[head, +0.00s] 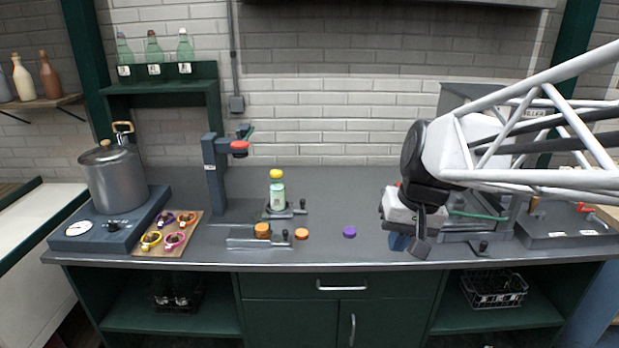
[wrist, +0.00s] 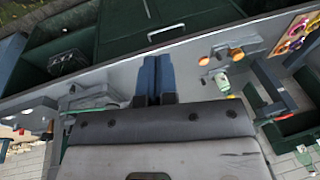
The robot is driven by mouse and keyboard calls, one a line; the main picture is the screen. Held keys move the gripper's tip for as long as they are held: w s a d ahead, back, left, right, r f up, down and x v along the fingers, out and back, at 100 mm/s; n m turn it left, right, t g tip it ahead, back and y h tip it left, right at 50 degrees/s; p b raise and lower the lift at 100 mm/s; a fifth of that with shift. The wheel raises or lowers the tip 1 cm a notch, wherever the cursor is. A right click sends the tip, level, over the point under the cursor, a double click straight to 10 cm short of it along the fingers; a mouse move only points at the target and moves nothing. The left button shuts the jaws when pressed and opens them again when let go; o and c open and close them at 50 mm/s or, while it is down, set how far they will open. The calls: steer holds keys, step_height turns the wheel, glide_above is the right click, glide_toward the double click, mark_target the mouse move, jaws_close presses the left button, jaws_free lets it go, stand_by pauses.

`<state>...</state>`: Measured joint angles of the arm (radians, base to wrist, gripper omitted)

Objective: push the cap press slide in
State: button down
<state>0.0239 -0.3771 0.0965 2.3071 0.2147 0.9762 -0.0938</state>
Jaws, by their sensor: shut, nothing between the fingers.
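A dark press column (head: 213,172) with a red head (head: 240,147) stands left of centre on the counter. To its right, a small slide plate (head: 291,212) with a dark knob carries a green bottle (head: 277,192) with a yellow cap. In front, a pale metal track (head: 245,243) with another dark knob holds an orange cap (head: 262,230). I cannot tell for certain which is the cap press slide. My gripper (head: 408,244) is shut and empty, well to the right of both. Its blue fingers lie together in the wrist view (wrist: 153,75), clear of these things.
A loose orange cap (head: 302,234) and purple cap (head: 350,232) lie on the counter (head: 335,255) between the slides and my gripper. A tray of colourful clips (head: 167,234) and a pot (head: 113,178) are at the left. A metal fixture stands behind my gripper.

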steer(key=w+a+f+y, duration=0.2)
steer(key=w+f+y, duration=0.15)
steer(key=w, duration=1.55)
steer(key=w+a+f+y, duration=0.15)
steer(key=w+f, duration=0.35)
steer(key=w, duration=1.3)
steer(key=w+f+y, duration=0.1)
steer(key=w+f, duration=0.3)
steer(key=w, duration=0.2)
steer(key=w+f+m+y, duration=0.1)
steer(key=w+f, duration=0.3)
steer(key=w, duration=0.3)
steer(key=shift+a+f, duration=0.1)
steer(key=shift+f, duration=0.05)
glide_toward(305, 208)
steer(key=f, duration=0.3)
steer(key=shift+a+f, duration=0.1)
steer(key=shift+a, duration=0.25)
steer(key=shift+w+a, duration=0.2)
steer(key=shift+a, duration=0.85)
steer(key=shift+w+a, duration=0.1)
steer(key=shift+a, duration=0.7)
